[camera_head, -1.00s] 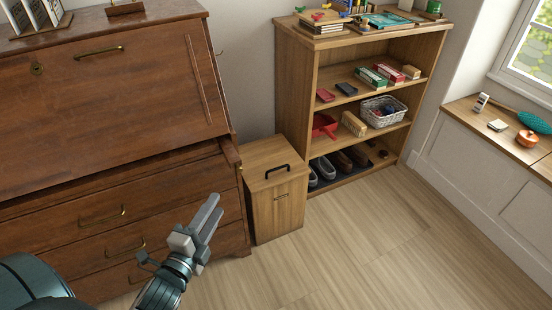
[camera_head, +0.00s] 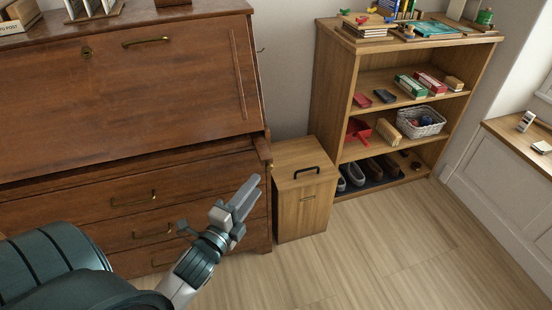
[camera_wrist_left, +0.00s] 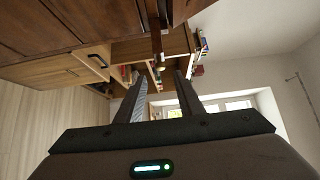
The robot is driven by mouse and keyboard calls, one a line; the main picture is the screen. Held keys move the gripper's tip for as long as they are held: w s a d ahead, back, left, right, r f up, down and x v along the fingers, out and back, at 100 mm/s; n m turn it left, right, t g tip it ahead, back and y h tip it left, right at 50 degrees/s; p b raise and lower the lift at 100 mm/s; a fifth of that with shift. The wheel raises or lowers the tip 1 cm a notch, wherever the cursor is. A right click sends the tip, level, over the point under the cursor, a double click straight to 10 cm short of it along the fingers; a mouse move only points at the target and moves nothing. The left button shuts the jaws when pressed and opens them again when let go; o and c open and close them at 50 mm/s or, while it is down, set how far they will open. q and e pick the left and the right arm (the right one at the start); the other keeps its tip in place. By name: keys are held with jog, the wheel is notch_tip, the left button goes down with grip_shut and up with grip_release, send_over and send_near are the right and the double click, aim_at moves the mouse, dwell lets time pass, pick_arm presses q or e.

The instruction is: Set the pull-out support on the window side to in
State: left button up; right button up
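The dark wooden bureau (camera_head: 130,90) stands at the left with its sloping front closed. Its window-side pull-out support (camera_head: 262,149) is at the right, just below the sloping front, and its end sticks out in front of the bureau. In the left wrist view the support (camera_wrist_left: 157,38) shows as a brown bar pointing down toward the gap between my fingers. My left gripper (camera_head: 252,187) is open and empty, below and in front of the support, apart from it. The wrist view shows its two fingers (camera_wrist_left: 158,82) spread. My right gripper is not in view.
A small wooden cabinet (camera_head: 304,205) with a black handle stands right of the bureau. Beyond it is an open shelf unit (camera_head: 335,85) with boxes, a basket and shoes. A window bench (camera_head: 500,165) is at the far right. The floor (camera_head: 390,250) in front is clear.

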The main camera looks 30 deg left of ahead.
aim_at(271, 165)
pick_arm(q)
jog(key=w, duration=0.8)
jog(key=w+a, duration=0.1)
jog(key=w, duration=0.4)
jog(key=shift+w, duration=0.2)
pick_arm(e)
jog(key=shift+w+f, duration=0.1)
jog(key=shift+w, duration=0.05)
pick_arm(q)
jog(key=shift+c, duration=0.7)
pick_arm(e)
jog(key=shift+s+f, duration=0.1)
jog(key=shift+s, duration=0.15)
